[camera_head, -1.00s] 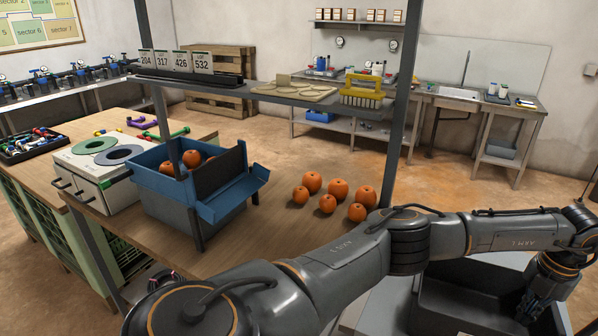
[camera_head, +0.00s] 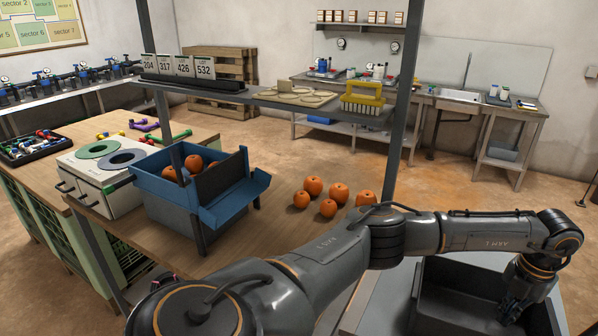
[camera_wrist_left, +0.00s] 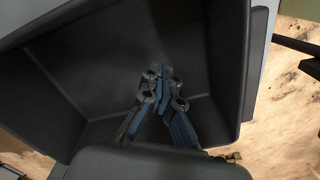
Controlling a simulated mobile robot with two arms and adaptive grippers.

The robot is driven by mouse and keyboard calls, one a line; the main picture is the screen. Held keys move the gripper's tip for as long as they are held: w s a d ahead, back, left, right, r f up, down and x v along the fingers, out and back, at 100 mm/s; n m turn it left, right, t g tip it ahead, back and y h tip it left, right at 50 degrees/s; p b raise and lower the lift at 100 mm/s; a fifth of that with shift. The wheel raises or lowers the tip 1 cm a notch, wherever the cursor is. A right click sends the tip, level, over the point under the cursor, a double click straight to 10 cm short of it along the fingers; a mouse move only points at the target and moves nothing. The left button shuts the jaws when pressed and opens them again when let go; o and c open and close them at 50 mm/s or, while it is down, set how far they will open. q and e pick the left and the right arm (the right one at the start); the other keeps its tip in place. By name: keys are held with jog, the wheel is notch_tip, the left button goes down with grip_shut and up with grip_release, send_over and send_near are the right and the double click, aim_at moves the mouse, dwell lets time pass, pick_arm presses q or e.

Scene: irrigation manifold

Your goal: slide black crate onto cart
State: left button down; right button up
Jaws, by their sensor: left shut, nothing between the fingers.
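The black crate (camera_head: 437,291) is at the lower right of the head view, partly behind my left arm and cut off by the frame's bottom. In the left wrist view its dark inside (camera_wrist_left: 110,50) fills most of the picture and looks empty. My left gripper (camera_head: 508,312) reaches down into the crate, near its right side. In the left wrist view the gripper's fingers (camera_wrist_left: 163,72) are shut with nothing between them; I cannot tell whether they touch a wall. A pale grey surface (camera_head: 376,298) shows left of the crate; I cannot tell whether it is the cart. My right gripper is out of view.
A wooden table (camera_head: 262,238) holds loose oranges (camera_head: 328,208) and a blue bin (camera_head: 163,190) with oranges. A shelf on dark posts (camera_head: 398,120) stands over the table near my arm. Open floor (camera_head: 460,185) lies beyond the crate.

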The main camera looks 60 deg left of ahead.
pick_arm(q)
jog(key=shift+r, duration=0.1)
dwell(0.3)
notch_tip(320, 180, up, 12)
jog(key=p, duration=0.7)
dwell(0.5)
dwell(0.4)
